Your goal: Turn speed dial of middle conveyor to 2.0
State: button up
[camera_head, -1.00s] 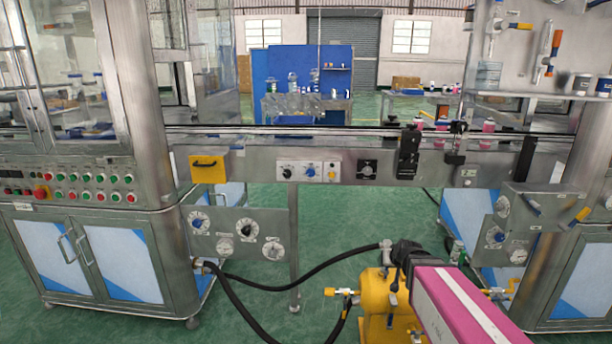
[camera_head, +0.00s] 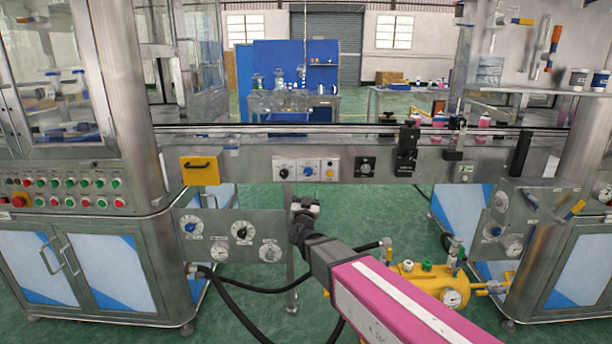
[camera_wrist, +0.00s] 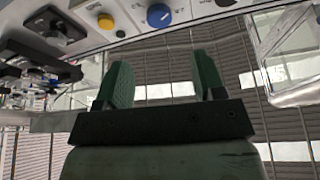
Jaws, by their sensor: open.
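The middle conveyor (camera_head: 255,165) runs across the head view. Its front carries a light panel with a black dial (camera_head: 284,172), a blue knob (camera_head: 309,171) and a yellow knob (camera_head: 329,173). A separate black plate right of it holds another dial (camera_head: 365,169). I cannot read labels or settings, nor tell which is the speed dial. My gripper (camera_head: 303,207) is just below the light panel, apart from it.
A lower plate with several dials (camera_head: 190,227) hangs left of my gripper. A yellow box (camera_head: 199,170) is on the conveyor front. Black hoses (camera_head: 250,290) and a yellow tank (camera_head: 440,287) are low down. Steel machine cabinets stand at both sides.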

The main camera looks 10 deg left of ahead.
aim_at(308, 173)
jog(key=x, duration=1)
jog(key=shift+w+r, duration=0.1)
jog(key=shift+w, duration=0.1)
jog(key=c, duration=0.9)
